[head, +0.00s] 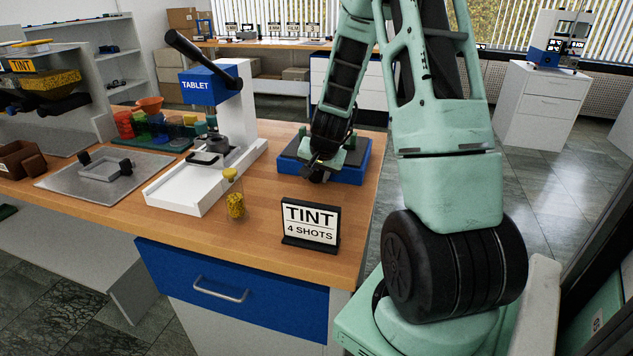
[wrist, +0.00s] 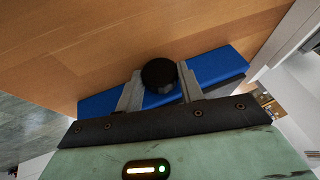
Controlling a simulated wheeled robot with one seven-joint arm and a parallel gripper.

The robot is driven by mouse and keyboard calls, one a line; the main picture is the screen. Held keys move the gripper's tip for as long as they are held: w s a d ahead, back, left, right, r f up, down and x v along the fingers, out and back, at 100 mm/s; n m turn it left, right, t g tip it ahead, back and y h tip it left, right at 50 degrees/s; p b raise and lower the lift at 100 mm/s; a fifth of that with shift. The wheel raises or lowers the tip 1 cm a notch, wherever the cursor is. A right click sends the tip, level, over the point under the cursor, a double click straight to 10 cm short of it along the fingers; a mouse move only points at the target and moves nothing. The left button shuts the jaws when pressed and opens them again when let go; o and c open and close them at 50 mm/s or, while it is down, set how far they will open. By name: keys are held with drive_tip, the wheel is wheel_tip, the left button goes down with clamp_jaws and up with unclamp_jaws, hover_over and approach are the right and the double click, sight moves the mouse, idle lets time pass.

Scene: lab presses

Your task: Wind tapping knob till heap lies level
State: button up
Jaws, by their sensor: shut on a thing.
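My gripper (head: 318,172) reaches down to the front of a blue box with a dark top (head: 351,172) at the right end of the wooden bench. In the wrist view my gripper (wrist: 160,82) is shut on a round black knob (wrist: 159,73), with one finger on each side of it. The blue face of the box (wrist: 215,72) shows around the fingers.
A sign reading TINT 4 SHOTS (head: 311,223) stands near the bench's front edge. A jar with yellow contents (head: 235,200) stands left of it. A white press with a blue TABLET head (head: 207,86) stands further left. Bare bench (head: 270,180) lies between press and box.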

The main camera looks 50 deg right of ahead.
drive_tip(key=shift+w+a, duration=0.1)
drive_tip(key=shift+a, duration=0.05)
drive_tip(key=o, duration=1)
drive_tip(key=shift+p+v, duration=3.2)
drive_tip(key=shift+v, duration=5.55)
